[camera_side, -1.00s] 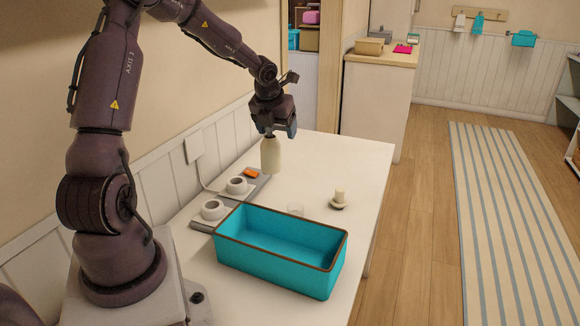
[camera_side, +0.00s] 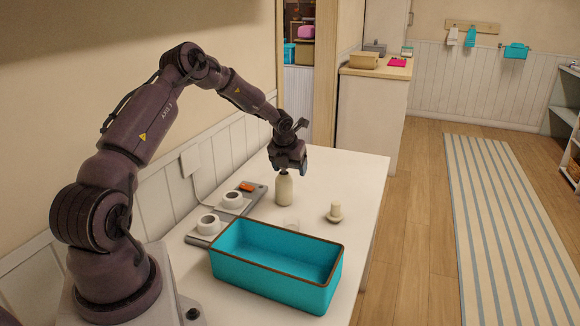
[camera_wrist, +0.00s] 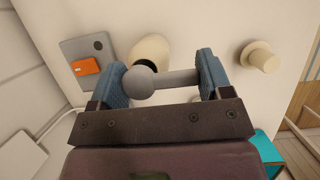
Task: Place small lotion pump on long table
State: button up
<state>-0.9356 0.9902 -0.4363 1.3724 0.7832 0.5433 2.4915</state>
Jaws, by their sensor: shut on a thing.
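The small lotion pump (camera_side: 284,191) is a cream bottle, upright over the long white table (camera_side: 345,175). Its base is at or very near the tabletop; I cannot tell whether it touches. My gripper (camera_side: 287,171) is above it and shut on its top. In the wrist view, the grey pump head (camera_wrist: 140,82) lies between the blue finger pads of my gripper (camera_wrist: 163,80), with the cream body (camera_wrist: 151,49) below it. In the side view, my gripper hides the pump head.
A teal bin (camera_side: 275,262) stands at the table's front. A cream candle-like object (camera_side: 335,211) and a small clear glass (camera_side: 291,225) stand nearby. The table's far right is clear.

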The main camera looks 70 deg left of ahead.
jog(key=o, duration=1.3)
jog(key=shift+f, duration=0.1)
jog(key=v, duration=1.2)
jog(key=shift+r, duration=0.2)
